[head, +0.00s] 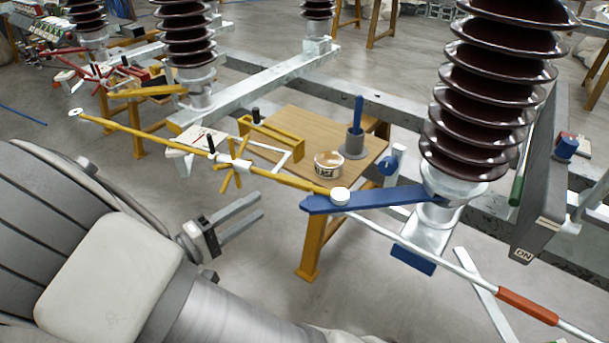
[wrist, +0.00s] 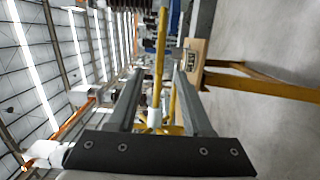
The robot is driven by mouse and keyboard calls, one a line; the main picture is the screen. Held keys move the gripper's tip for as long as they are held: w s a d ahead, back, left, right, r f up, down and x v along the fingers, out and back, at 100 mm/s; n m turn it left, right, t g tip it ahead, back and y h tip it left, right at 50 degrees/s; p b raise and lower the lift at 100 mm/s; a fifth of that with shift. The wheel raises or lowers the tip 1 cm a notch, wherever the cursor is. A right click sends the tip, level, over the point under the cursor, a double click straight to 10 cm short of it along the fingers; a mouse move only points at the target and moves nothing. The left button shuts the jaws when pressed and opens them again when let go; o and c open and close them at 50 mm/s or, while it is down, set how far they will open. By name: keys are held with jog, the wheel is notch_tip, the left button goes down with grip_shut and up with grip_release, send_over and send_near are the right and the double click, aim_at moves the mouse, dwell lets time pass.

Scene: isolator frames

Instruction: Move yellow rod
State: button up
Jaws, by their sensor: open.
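The yellow rod (head: 150,136) runs slantwise across the head view, from a white round end at the upper left to a white cap by the blue bar (head: 385,200). A white fitting with yellow spokes (head: 231,172) sits near its middle. My gripper (head: 261,206) is open and empty, below and to the right of the spokes, and looks apart from the rod. In the wrist view, the yellow rod (wrist: 161,55) shows upright in the gap between the two fingers of my gripper (wrist: 157,72), seemingly beyond them. The fingers partly frame the white fitting (wrist: 154,117).
A wooden table (head: 370,160) behind the rod carries a labelled tub (head: 328,164) and a grey cup (head: 355,143) with a blue handle. Ribbed brown insulators (head: 490,90) stand on metal beams. A white rod with a red grip (head: 527,306) crosses the lower right.

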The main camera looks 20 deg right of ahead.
aim_at(297, 180)
jog(key=b+x, duration=0.2)
jog(key=x, duration=1.2)
jog(key=shift+w+d+b, duration=0.1)
jog(key=shift+d+b, duration=0.2)
jog(key=shift+d, duration=0.05)
grip_shut()
dwell(0.6)
